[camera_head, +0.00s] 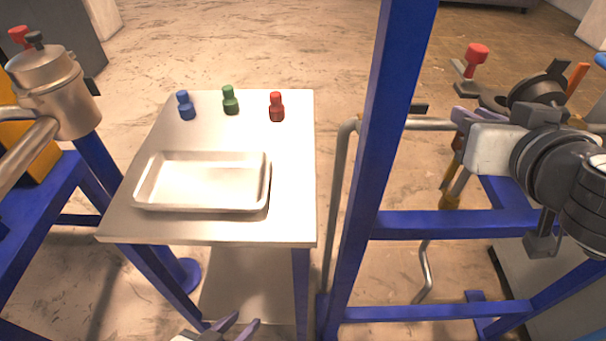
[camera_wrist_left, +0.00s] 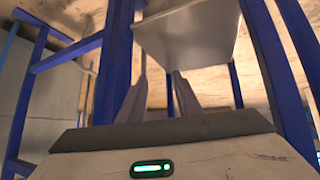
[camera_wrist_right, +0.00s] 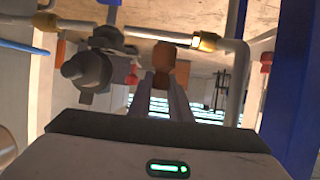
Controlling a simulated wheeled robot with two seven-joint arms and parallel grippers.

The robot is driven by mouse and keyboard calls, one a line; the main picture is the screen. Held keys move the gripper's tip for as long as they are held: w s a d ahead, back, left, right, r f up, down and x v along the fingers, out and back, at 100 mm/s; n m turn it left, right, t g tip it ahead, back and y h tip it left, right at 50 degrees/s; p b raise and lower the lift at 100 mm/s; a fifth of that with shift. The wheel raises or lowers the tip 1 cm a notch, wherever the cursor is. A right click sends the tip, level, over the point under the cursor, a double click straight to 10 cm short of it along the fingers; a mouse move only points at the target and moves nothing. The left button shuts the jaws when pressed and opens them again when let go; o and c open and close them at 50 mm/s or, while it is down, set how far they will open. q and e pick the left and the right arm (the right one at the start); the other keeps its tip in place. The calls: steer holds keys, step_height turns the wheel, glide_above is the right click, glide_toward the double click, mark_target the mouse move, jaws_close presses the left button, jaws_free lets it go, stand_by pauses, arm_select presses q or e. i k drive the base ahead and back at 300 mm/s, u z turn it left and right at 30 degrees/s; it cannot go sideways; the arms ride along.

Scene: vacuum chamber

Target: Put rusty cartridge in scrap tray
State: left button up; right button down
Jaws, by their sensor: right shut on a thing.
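The scrap tray (camera_head: 200,207), a shallow pale metal tray, lies empty on the white table. My right gripper (camera_head: 462,117) is at the pipework on the right, well away from the tray. In the right wrist view its fingers (camera_wrist_right: 160,90) are shut on the rusty cartridge (camera_wrist_right: 182,72), an orange-brown piece at the fingertips. In the head view the cartridge is mostly hidden by the gripper and pipework. My left gripper (camera_head: 238,326) is open and empty, low in front of the table; its spread fingers also show in the left wrist view (camera_wrist_left: 158,95).
Blue (camera_head: 186,105), green (camera_head: 230,100) and red (camera_head: 276,106) bottle-like pieces stand along the table's back. A blue upright post (camera_head: 385,130) and a bent pipe (camera_head: 340,180) stand between the table and my right gripper. A metal vessel (camera_head: 65,100) is at left.

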mark_target(207, 184)
steer(key=k, duration=0.25)
steer(key=z, duration=2.4)
steer(key=k, duration=1.2)
steer(key=u, duration=2)
steer(key=i, duration=0.5)
steer(key=z, duration=0.05)
